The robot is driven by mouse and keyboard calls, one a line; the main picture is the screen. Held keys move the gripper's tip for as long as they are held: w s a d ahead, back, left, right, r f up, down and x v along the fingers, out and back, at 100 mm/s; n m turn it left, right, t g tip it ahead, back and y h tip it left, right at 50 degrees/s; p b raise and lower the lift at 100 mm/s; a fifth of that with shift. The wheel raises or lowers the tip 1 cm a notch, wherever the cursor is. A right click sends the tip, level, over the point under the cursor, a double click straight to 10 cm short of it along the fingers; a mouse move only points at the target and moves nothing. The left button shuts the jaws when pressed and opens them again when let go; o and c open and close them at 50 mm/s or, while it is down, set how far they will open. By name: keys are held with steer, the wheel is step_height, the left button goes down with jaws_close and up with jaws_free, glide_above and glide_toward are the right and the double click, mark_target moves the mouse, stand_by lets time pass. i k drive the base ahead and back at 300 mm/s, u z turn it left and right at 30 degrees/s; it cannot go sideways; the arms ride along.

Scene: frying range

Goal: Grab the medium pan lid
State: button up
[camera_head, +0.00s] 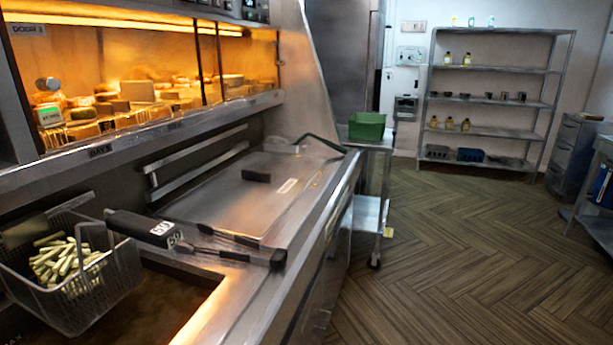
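No separate thing is plainly a medium pan lid. A flat steel cover (222,200) lies on the range's worktop, with a small dark block (257,175) on it that may be a handle. I cannot tell whether this is the lid. Neither my arm nor my gripper shows in the view.
A wire fry basket (120,282) with fries and a labelled black handle (143,227) stands at lower left. Black utensils (232,256) lie near the front edge. A lit food warmer (150,60) is above. A green bin (366,127) stands on a side cart. The wooden floor at right is clear.

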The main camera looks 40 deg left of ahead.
mark_target(246, 198)
steer(key=z, duration=0.05)
steer(key=i, duration=1.15)
steer(key=u, duration=0.35)
steer(key=i, duration=1.15)
steer(key=u, duration=1.05)
steer(key=i, duration=0.85)
steer(key=u, duration=0.5)
